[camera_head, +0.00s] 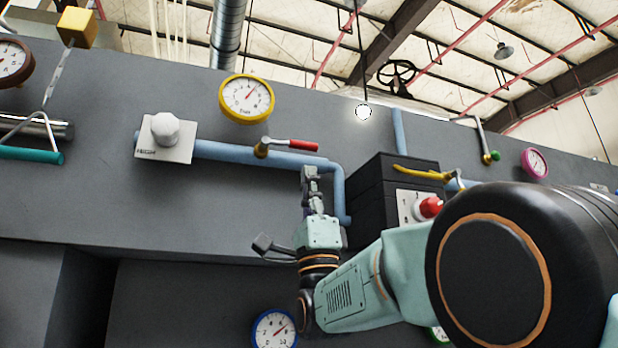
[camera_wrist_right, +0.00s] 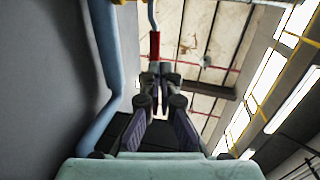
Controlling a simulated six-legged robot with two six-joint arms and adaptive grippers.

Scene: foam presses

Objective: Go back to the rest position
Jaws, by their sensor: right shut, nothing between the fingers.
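My right gripper (camera_head: 311,175) points upward in front of the grey panel, just below the red-handled lever (camera_head: 304,145) on the blue pipe (camera_head: 250,154). Its fingers are shut with nothing between them. In the right wrist view the closed fingertips (camera_wrist_right: 160,76) are in the middle, and the red handle (camera_wrist_right: 154,45) shows beyond them. The fingertips look close to the lever; I cannot tell whether they touch it. My right arm comes in from the right and hides part of the panel. My left gripper is not in view.
A black box (camera_head: 370,205) with a red button (camera_head: 430,207) and a yellow lever (camera_head: 420,173) stand right of the gripper. A white knob (camera_head: 165,130), a yellow gauge (camera_head: 246,98) and a teal pull handle (camera_head: 30,153) are on the left. A blue gauge (camera_head: 274,330) is below.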

